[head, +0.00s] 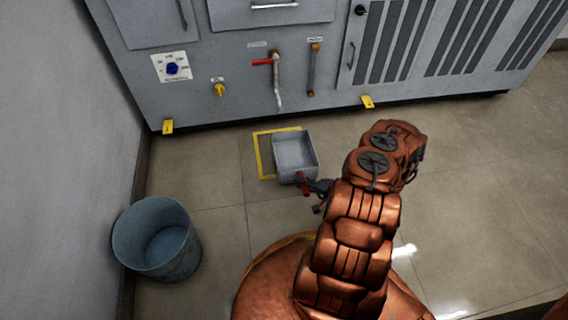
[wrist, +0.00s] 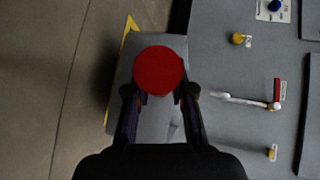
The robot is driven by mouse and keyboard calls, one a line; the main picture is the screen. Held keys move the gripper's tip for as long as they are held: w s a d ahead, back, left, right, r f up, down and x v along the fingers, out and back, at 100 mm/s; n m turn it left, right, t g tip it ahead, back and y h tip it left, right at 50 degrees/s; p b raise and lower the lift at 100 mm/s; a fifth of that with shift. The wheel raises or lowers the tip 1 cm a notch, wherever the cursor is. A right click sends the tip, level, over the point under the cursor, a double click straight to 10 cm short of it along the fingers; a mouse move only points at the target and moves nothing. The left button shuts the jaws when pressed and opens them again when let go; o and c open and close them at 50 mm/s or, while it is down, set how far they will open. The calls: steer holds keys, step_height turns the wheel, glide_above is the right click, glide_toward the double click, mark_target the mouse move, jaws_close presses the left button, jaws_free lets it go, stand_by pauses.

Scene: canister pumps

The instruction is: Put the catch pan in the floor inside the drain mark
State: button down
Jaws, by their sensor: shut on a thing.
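The catch pan (head: 296,156) is a grey rectangular open tray with a red handle (head: 302,178) on its near side. In the head view it appears level and covers the right part of the yellow drain mark (head: 262,160); I cannot tell if it touches the floor. My gripper (head: 307,186) is shut on the red handle. In the wrist view the handle's round red end (wrist: 158,70) sits between the fingers, with the grey pan (wrist: 150,122) behind it. A yellow strip of the mark (wrist: 126,48) shows beside the pan. The mark's right side is hidden.
A grey cabinet (head: 230,108) with a red-handled valve (head: 264,61), a spout (head: 277,88) and yellow fittings stands behind the pan. A blue-grey bucket (head: 157,240) stands at the left by the wall. Tiled floor (head: 490,170) to the right is clear.

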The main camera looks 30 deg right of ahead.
steer(key=b, duration=0.4)
glide_toward(284, 166)
steer(key=w+a, duration=0.1)
steer(key=w, duration=0.1)
steer(key=w+a, duration=0.1)
steer(key=w, duration=0.1)
steer(key=w+a+r, duration=0.1)
steer(key=w, duration=0.1)
steer(key=shift+w+a, duration=0.15)
steer(key=shift+a, duration=0.15)
steer(key=f+b, duration=0.1)
steer(key=f, duration=0.1)
steer(key=f+b, duration=0.1)
steer(key=shift+w+f+b, duration=0.25)
steer(key=shift+w+b, duration=0.05)
steer(key=shift+b, duration=0.05)
steer(key=c, duration=1)
jaws_free()
steer(key=shift+d+r, duration=0.1)
